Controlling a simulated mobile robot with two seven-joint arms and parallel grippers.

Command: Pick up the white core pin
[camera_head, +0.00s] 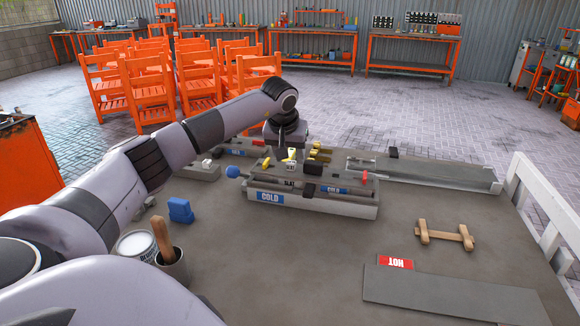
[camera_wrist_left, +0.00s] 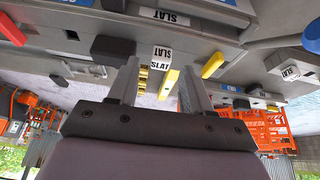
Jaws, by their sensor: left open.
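My left gripper (camera_head: 289,148) points down over the far side of the grey mould blocks, its fingers mostly hidden by its wrist in the head view. In the left wrist view my left gripper (camera_wrist_left: 160,66) is open, with nothing clasped between its fingers. Small white pieces labelled SLAT (camera_wrist_left: 162,53) show between and beyond its fingertips. A yellow handle (camera_wrist_left: 168,84) shows between the fingers. I cannot tell for certain which white piece is the core pin. A small white block (camera_head: 207,164) sits on the left mould. My right gripper is not in view.
The front mould (camera_head: 312,208) bears a COLD label, with a blue knob (camera_head: 233,172) at its left. A long grey trough (camera_head: 430,172) lies at the right.

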